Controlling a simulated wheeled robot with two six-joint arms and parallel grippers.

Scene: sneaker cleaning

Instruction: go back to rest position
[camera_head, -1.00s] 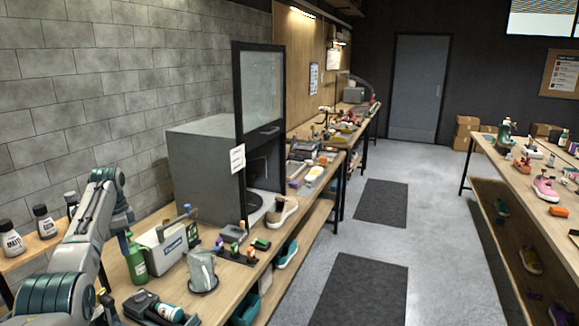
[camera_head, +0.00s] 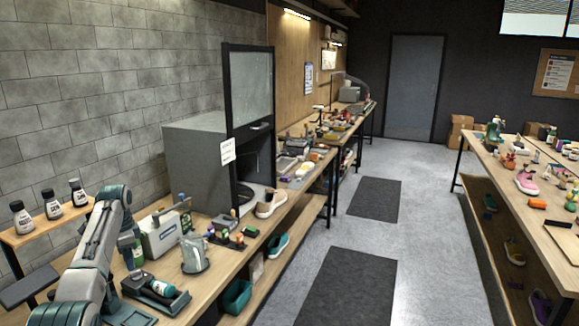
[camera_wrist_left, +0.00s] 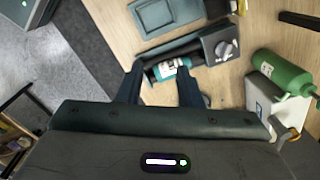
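My left arm comes in at the lower left in the head view and bends down over the near bench. Its gripper (camera_wrist_left: 160,84) shows in the left wrist view with two dark fingers spread apart and nothing held. A teal-labelled bottle (camera_wrist_left: 168,70) lies in a black tray (camera_wrist_left: 205,50) just beyond the fingertips; whether they touch it I cannot tell. In the head view the bottle (camera_head: 161,288) lies in the tray (camera_head: 178,304) on the bench. My right gripper is not in view.
A green bottle (camera_wrist_left: 283,72), a white toolbox (camera_head: 160,236), a grey jug (camera_head: 194,255) and a grey cabinet (camera_head: 195,160) stand on the bench. White-labelled bottles (camera_head: 52,204) stand on a shelf at the left. The aisle floor (camera_head: 410,240) is clear.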

